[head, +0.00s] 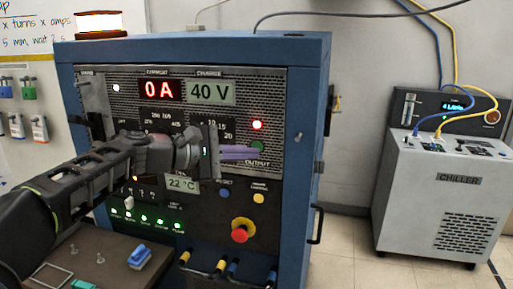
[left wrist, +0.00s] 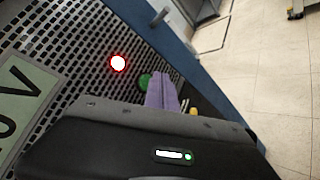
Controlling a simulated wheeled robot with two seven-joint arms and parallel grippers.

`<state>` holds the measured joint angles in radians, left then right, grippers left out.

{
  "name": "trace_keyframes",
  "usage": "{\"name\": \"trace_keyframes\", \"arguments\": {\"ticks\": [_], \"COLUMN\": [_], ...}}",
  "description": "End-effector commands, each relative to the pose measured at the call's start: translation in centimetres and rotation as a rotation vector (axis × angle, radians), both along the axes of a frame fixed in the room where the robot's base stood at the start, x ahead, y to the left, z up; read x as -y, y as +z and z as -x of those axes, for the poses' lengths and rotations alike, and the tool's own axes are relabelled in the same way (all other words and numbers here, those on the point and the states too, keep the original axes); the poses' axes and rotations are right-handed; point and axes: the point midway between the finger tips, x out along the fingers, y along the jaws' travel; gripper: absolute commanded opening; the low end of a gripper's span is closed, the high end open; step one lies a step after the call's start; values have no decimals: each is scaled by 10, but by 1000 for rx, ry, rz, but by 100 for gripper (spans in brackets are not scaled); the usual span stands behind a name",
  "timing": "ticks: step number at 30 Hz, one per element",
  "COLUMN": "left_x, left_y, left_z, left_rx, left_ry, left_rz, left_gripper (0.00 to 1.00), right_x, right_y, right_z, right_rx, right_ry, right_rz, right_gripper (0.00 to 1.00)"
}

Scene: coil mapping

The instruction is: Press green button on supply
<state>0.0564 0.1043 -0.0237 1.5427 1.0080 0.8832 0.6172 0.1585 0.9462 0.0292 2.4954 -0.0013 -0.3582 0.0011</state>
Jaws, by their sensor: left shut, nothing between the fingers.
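The supply (head: 310,110) is a blue cabinet with a dark front panel, reading 0 A and 40 V. Its green button (head: 257,146) sits under a lit red lamp (head: 257,125), above the word OUTPUT. In the left wrist view the green button (left wrist: 144,81) shows just left of the fingertips, with the red lamp (left wrist: 118,63) beyond. My left gripper (head: 256,153) is shut and empty, its purple fingers pointing right, tips at the button's lower edge in the head view. I cannot tell whether they touch it. My right gripper is not in view.
A red emergency knob (head: 240,235) on a yellow base and blue-yellow cables stand out below on the panel. A small table (head: 110,262) with loose parts is at lower left. A grey chiller (head: 440,195) stands at right, with clear floor between.

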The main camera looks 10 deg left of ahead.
Motion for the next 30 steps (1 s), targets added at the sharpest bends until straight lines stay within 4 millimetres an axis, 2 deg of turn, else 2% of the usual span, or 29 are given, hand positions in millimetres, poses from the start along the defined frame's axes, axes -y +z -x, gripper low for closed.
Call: {"name": "trace_keyframes", "arguments": {"ticks": [22,30], "left_x": [0,1], "left_y": [0,0], "left_z": [0,-8], "left_rx": [0,-1], "left_ry": [0,0], "left_rz": [0,1], "left_gripper": [0,0], "right_x": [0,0], "right_y": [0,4], "right_z": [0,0], "right_rx": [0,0], "right_ry": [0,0], "right_rz": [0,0], "right_gripper": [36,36]}}
